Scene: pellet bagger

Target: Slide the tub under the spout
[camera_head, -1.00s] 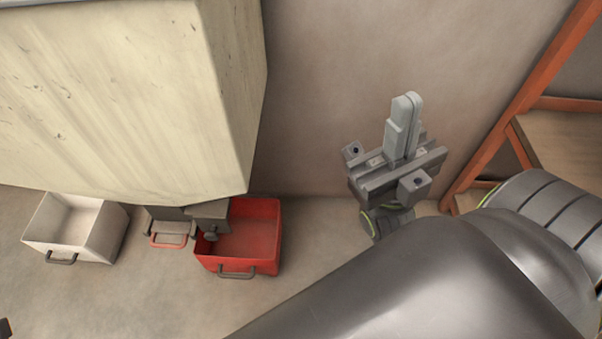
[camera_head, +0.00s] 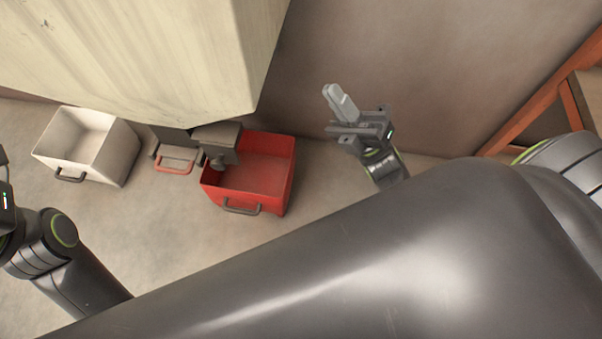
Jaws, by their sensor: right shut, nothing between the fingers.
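A red tub (camera_head: 279,190) with a dark front handle stands on the floor, left of centre. A grey block with a small round knob (camera_head: 217,163), seemingly the spout, hangs below the big pale hopper and overlaps the tub's left back part. A white tub (camera_head: 113,155) with a dark handle stands further left. My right gripper (camera_head: 333,93) is shut and empty, pointing up and left, to the right of the red tub and apart from it. Only part of my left gripper (camera_head: 5,200) shows at the left edge; its fingers are out of sight.
The pale hopper (camera_head: 150,60) fills the upper left and hides what is behind it. A small red-handled drawer or tray (camera_head: 175,160) sits between the tubs. An orange-framed shelf (camera_head: 540,100) stands at right. The floor before the tubs is clear.

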